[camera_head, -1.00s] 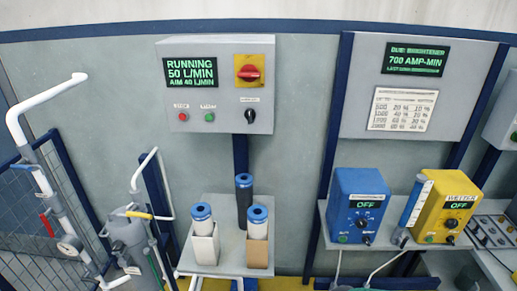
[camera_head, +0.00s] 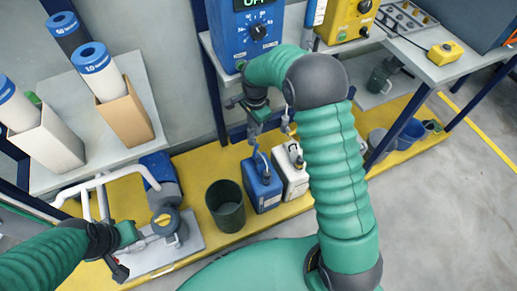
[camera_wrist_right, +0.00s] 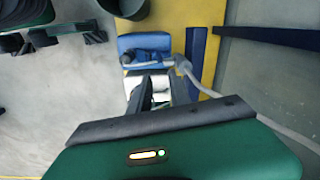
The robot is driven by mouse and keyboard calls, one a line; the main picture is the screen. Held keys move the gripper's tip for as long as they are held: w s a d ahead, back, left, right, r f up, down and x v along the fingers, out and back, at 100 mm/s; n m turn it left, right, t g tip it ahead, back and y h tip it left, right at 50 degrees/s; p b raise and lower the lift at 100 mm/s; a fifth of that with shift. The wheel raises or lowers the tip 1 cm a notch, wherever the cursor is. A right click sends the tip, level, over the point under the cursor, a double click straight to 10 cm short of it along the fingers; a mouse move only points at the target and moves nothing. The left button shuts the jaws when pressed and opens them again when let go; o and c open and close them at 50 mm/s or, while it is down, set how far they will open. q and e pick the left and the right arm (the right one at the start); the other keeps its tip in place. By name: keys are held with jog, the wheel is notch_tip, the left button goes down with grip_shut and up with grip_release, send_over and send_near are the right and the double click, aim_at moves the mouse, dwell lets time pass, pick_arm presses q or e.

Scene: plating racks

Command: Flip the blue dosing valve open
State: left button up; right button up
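My right gripper (camera_head: 257,132) points down above a blue jug (camera_head: 262,187), below the blue dosing box (camera_head: 247,30). In the right wrist view its two dark fingers (camera_wrist_right: 161,88) stand apart, with a pale patch between them. A blue valve with a lever-like part (camera_wrist_right: 150,54) and a grey fitting with a hose (camera_wrist_right: 183,65) lies just beyond the fingertips, over a blue surface. I cannot tell whether the fingers touch it. In the head view the valve is hard to make out near the gripper. My left gripper (camera_head: 125,250) is low at the left; its fingers are unclear.
A white jug (camera_head: 290,172) stands beside the blue one, and a dark bin (camera_head: 226,207) stands left of them on the yellow platform (camera_head: 195,165). White pipes (camera_head: 103,183) and a pump are near my left gripper. Cartridges in holders stand on the left shelf (camera_head: 150,85).

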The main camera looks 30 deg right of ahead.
aim_at(256, 150)
jog(key=f+b, duration=0.1)
jog(key=f, duration=0.3)
jog(key=d+f+b, duration=0.1)
jog(key=f+b, duration=0.1)
jog(key=f, duration=0.2)
jog(key=f+b, duration=0.1)
jog(key=f, duration=0.3)
jog(key=shift+w+d+f, duration=0.15)
jog(key=shift+w+d, duration=0.05)
jog(key=shift+d, duration=0.1)
jog(key=f, duration=0.1)
jog(key=f+b, duration=0.1)
jog(key=shift+w+a+f, duration=0.1)
jog(key=shift+a+f, duration=0.25)
jog(key=shift+a+f+b, duration=0.15)
jog(key=shift+f+b, duration=0.15)
jog(key=shift+f, duration=0.05)
jog(key=shift+d, duration=0.25)
jog(key=shift+c, duration=0.4)
grip_shut()
jog(key=shift+a, duration=0.1)
